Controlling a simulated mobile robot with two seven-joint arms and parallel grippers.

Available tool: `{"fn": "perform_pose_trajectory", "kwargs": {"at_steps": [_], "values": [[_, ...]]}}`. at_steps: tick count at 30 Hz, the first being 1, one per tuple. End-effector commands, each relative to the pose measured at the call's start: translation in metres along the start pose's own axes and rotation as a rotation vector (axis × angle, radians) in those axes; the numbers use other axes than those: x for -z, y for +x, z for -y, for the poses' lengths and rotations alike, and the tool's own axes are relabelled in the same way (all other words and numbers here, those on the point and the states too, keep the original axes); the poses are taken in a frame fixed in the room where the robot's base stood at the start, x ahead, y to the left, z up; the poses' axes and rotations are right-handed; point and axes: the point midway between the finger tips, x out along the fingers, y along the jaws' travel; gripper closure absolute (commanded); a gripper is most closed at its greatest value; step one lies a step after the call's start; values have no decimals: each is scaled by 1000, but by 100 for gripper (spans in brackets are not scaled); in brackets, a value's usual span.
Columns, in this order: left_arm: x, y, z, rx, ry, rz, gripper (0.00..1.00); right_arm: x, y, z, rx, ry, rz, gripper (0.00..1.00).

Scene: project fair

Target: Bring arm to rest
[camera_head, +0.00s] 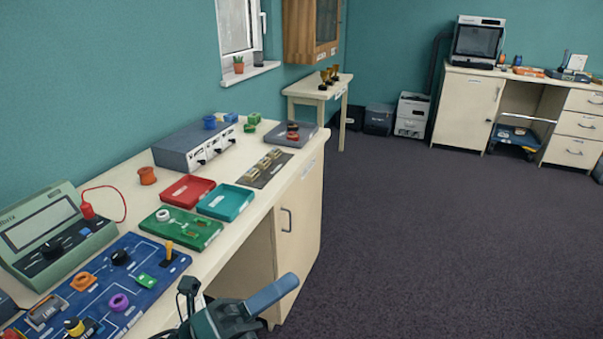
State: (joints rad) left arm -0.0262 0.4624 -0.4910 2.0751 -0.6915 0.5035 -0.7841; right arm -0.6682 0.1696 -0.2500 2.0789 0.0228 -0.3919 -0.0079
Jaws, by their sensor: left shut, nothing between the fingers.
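My left gripper (284,286) shows at the bottom middle, in front of the workbench's cabinet side and above the floor. Its fingers are shut with nothing between them, and it touches nothing that I can see. Only the end of this arm is in the picture; the rest is below the lower edge. My right gripper is not in view.
The workbench (232,245) on the left holds a blue circuit board (100,295), a green meter (55,235), a red tray (188,191), a teal tray (226,201) and a grey power supply (195,145). The dark floor (430,240) to the right is clear.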

Motion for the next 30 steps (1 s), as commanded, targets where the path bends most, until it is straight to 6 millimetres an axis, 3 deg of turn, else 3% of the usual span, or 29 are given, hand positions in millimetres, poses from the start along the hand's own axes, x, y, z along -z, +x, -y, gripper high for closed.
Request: {"fn": "perform_pose_trajectory", "kwargs": {"at_steps": [1, 2, 5, 9, 13, 16, 19, 30], "values": [[-10, -17, -23, -79, -253, 181, 100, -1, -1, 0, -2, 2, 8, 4], [-15, -29, -38, -122, -401, 287, 100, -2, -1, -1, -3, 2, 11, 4], [-12, -84, -91, -243, -870, 639, 100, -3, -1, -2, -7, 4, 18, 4], [28, -159, -142, -344, -1353, 1040, 100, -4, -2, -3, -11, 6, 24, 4], [71, -206, -162, -389, -1634, 1305, 100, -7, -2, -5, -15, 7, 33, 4], [94, -227, -167, -404, -1753, 1428, 100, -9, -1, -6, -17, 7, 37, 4], [104, -236, -169, -410, -1805, 1484, 100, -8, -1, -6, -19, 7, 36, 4], [105, -236, -169, -410, -1808, 1487, 100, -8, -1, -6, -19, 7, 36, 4]]}}
